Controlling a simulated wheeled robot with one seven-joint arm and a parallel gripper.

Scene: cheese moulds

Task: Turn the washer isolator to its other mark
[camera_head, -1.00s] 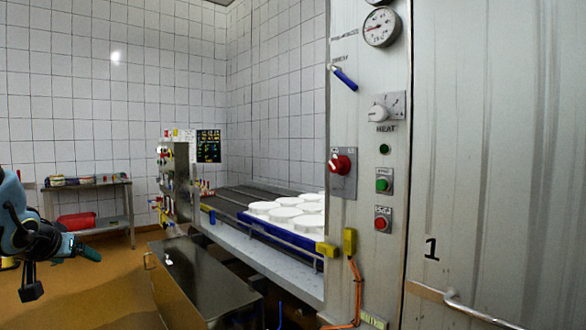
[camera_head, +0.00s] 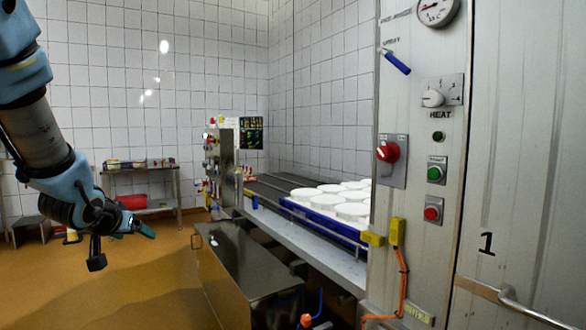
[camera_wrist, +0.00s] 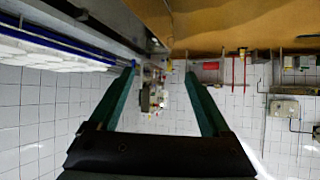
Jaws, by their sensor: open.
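A red rotary knob (camera_head: 388,151) on a grey plate, which looks like the isolator, is mounted on the left part of the steel cabinet front (camera_head: 440,255). Its marks are too small to read. My gripper (camera_head: 146,229) is at the left of the head view, well left of the knob and apart from it. In the wrist view my gripper (camera_wrist: 160,72) has its two green fingers spread with nothing between them. The knob cannot be made out in the wrist view.
The cabinet front also carries a blue lever (camera_head: 396,62), a white HEAT knob (camera_head: 432,98), a green button (camera_head: 435,173), a red button (camera_head: 432,213) and a gauge (camera_head: 436,10). A steel box (camera_head: 245,265) stands low before the conveyor with white moulds (camera_head: 325,201). Floor at left is open.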

